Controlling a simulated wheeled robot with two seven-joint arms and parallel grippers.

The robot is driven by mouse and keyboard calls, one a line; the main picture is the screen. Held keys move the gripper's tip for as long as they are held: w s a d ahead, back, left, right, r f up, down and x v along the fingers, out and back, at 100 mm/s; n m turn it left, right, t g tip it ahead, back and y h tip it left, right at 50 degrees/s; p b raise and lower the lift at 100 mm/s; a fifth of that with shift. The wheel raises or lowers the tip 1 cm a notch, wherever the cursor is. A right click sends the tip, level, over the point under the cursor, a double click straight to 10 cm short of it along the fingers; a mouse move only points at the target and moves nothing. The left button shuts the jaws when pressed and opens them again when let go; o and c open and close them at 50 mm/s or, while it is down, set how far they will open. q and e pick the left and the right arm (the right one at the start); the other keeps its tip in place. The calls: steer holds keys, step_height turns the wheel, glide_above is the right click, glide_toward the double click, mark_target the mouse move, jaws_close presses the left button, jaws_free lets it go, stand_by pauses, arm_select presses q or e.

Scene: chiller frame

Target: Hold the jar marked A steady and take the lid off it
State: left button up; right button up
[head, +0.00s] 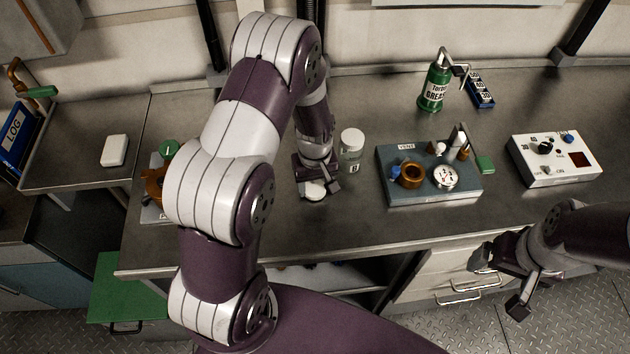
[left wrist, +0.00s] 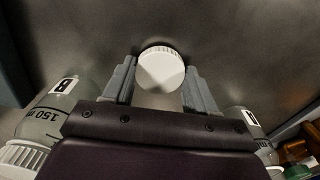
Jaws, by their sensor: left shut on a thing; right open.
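My left gripper (head: 316,184) is low over the bench. In the left wrist view its two fingers (left wrist: 160,88) close on opposite sides of a round white lid (left wrist: 160,66) with a ridged rim. The lid also shows in the head view (head: 312,188). I see no jar body under it and cannot tell if one is hidden there. A clear jar marked B (head: 351,150), white lid on, stands just right of the gripper. The left wrist view shows another jar (left wrist: 243,122) on the other side; its letter is unreadable. No letter A is visible. My right gripper (head: 501,281) is open and empty before the drawers.
A blue-grey fixture (head: 432,188) with a gauge and brown ring stands right of jar B. Beyond it are a white control box (head: 556,160) and a green grease can (head: 435,88). A fixture with a brown ring (head: 153,185) is left, partly behind my arm. The bench behind jar B is clear.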

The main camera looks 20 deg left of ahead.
arm_select(q)
steer(key=shift+w+f, duration=0.3)
steer(key=shift+s, duration=0.1)
steer(key=shift+s+f, duration=0.1)
steer(key=shift+s, duration=0.15)
steer(key=o, duration=1.2)
steer(key=shift+w, duration=0.1)
steer(key=shift+c, duration=0.2)
